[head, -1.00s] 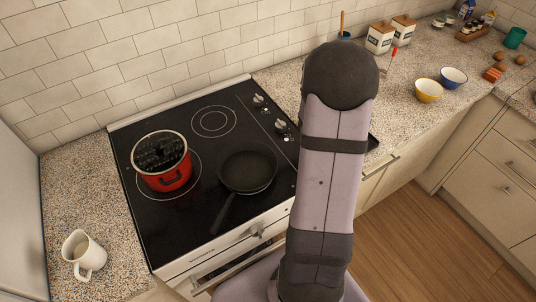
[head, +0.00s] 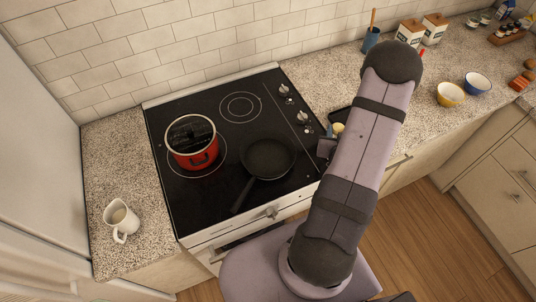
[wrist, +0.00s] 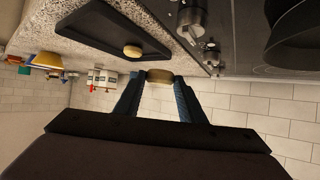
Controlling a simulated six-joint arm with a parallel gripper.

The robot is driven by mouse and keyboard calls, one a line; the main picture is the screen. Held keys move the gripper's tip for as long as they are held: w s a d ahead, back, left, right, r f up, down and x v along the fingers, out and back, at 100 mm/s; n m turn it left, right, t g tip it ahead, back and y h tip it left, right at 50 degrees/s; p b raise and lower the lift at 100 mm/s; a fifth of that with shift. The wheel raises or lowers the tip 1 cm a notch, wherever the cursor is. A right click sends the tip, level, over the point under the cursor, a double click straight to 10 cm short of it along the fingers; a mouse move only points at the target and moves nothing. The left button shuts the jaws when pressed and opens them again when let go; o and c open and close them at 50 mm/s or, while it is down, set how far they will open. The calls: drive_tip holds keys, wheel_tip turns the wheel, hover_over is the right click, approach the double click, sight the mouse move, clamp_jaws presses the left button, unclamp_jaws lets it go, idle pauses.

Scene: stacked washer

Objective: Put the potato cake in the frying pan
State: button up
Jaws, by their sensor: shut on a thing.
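The black frying pan (head: 267,160) sits on the front right of the cooktop, empty, with its handle toward the front edge. It also shows in the wrist view (wrist: 297,45). My gripper (wrist: 160,84) is shut on a round, tan potato cake (wrist: 160,77), held between the fingertips. A second similar cake (wrist: 132,51) lies on a dark tray (wrist: 90,37). In the head view, my gripper is mostly hidden by my arm, right of the pan. A pale cake (head: 338,128) shows beside it; I cannot tell which one that is.
A red pot (head: 192,146) with a lid stands on the cooktop (head: 185,200) left of the pan. Knobs (head: 293,104) line the cooktop's right side. A white jug (head: 121,221) stands at the left. Yellow (head: 450,94) and blue (head: 477,83) bowls stand at the right.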

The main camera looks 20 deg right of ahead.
drive_tip(key=w+a+n+t+y, duration=0.2)
drive_tip(key=w+a+n+y, duration=0.25)
drive_tip(key=a, duration=0.55)
wheel_tip(320, 180, up, 3)
drive_tip(key=n+y, duration=0.4)
hover_over(276, 155)
drive_tip(key=shift+m, duration=0.25)
wheel_tip(276, 155, down, 6)
drive_tip(key=b, duration=0.5)
drive_tip(key=shift+s, duration=0.1)
drive_tip(key=shift+r+p, duration=0.15)
drive_tip(key=shift+p, duration=0.3)
drive_tip(key=shift+f, duration=0.25)
drive_tip(key=shift+f+p, duration=0.35)
drive_tip(key=shift+f, duration=1.5)
